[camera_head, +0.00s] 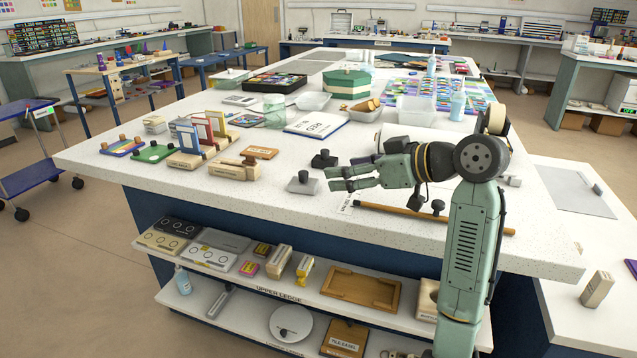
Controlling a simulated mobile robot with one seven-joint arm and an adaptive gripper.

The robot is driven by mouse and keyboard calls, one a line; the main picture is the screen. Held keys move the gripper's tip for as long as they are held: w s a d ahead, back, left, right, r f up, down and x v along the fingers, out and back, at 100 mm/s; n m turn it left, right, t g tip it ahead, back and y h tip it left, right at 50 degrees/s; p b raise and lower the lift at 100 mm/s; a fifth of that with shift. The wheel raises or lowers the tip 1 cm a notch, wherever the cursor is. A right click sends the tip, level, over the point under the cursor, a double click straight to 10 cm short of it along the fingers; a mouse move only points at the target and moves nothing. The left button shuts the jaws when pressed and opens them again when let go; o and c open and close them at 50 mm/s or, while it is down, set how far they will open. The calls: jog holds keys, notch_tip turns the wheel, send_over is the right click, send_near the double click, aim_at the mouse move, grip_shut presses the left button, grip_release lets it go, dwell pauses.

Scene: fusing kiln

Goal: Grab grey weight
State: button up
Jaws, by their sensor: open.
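A grey weight (303,186) with a dark knob on top sits upright on the white speckled worktop (250,210), near its front middle. My gripper (331,179) is open and empty. It reaches in from the right, its fingers lying roughly level and pointing left at the grey weight. The fingertips look just to the right of the weight; a small gap seems to show between them. A black weight (324,159) of similar shape stands just behind. No part of the grey weight is clearly hidden.
A wooden rod (430,217) lies at the front right, near a dark knob (437,205). A wooden block (233,171) and a rack with upright panels (195,143) stand to the left. A white cylinder (405,137) lies behind my gripper. The front left worktop is clear.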

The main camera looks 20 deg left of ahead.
aim_at(305, 173)
jog(key=p+x, duration=0.1)
jog(key=x, duration=0.2)
jog(key=p+x, duration=0.1)
jog(key=x, duration=0.3)
jog(key=p+x, duration=0.1)
jog(key=x, duration=0.2)
jog(key=shift+s+a+r, duration=0.15)
jog(key=shift+a+r, duration=0.05)
jog(key=shift+a, duration=0.25)
jog(key=shift+c, duration=0.3)
grip_shut()
